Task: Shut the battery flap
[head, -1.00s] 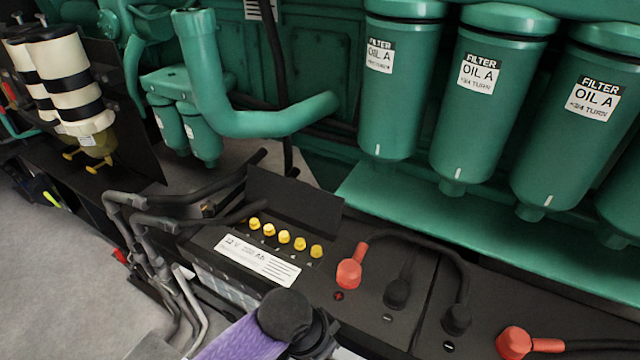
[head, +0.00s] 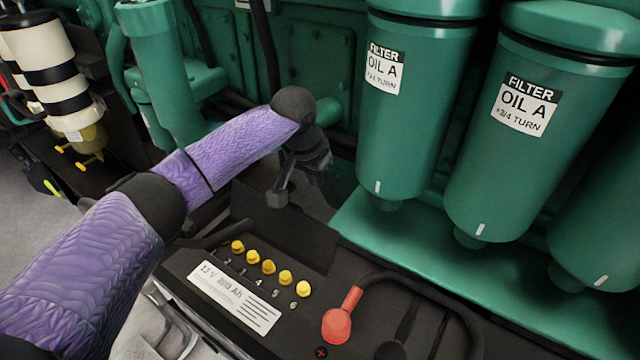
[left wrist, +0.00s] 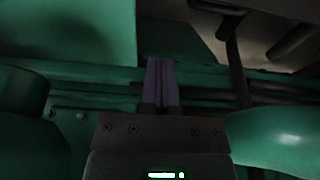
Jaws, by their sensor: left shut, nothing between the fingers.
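The battery (head: 215,322) is a black box with a white label and a row of yellow caps (head: 269,266). Its dark flap (head: 298,238) stands raised behind the caps, which are uncovered. My left gripper (head: 278,196) is shut and empty, above and behind the flap's upper edge in the head view. I cannot tell whether it touches the flap. In the left wrist view the closed fingers (left wrist: 162,82) point at green engine parts, and the flap cannot be made out. My right gripper is not in view.
Green oil filters (head: 412,100) hang at the right above a green ledge (head: 400,240). A red terminal boot (head: 337,322) and black cables lie on the battery's right part. Green pipework (head: 165,70) and striped cream bottles (head: 45,70) stand at the left.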

